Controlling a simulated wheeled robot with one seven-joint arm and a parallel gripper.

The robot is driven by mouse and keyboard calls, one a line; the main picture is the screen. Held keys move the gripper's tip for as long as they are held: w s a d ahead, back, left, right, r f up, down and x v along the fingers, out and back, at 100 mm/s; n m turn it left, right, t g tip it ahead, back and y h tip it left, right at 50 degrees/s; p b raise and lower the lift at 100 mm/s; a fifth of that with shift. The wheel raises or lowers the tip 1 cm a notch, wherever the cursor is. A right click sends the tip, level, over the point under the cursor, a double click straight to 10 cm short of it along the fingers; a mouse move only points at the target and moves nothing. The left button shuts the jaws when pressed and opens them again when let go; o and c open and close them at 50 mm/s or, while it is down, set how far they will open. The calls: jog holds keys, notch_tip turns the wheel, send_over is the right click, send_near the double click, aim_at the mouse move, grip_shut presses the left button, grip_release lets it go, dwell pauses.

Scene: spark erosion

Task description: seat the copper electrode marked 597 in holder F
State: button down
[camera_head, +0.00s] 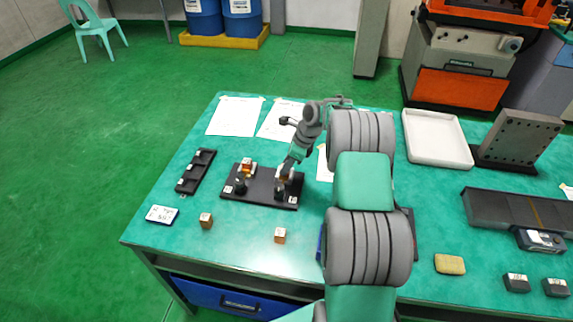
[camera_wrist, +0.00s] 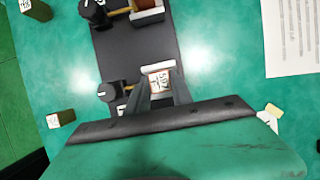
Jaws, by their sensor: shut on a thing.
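The copper electrode (camera_wrist: 159,82) with a white tag reading 597 is between the fingers of my gripper (camera_wrist: 160,98) in the wrist view. My gripper also shows in the head view (camera_head: 286,174), over the right end of a black board (camera_head: 262,186). It is shut on the electrode, at the right-hand holder, which has a black knob (camera_wrist: 107,92) and a brass rod. The holder's letter tag (camera_wrist: 122,110) is partly hidden and I cannot read it. I cannot tell whether the electrode is in the holder or just above it.
A second holder on the board carries another copper block (camera_head: 248,167). Loose copper blocks stand near the front edge, one to the left (camera_head: 206,220) and one further right (camera_head: 280,235). A black rack (camera_head: 196,171) lies to the left, a white tray (camera_head: 436,138) to the right.

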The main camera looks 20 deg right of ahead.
jog(key=c, duration=1.1)
grip_release()
jog(key=shift+f, duration=0.1)
jog(key=shift+o, duration=0.2)
jog(key=v, duration=0.8)
jog(key=shift+s+f, duration=0.1)
jog(key=shift+s, duration=0.05)
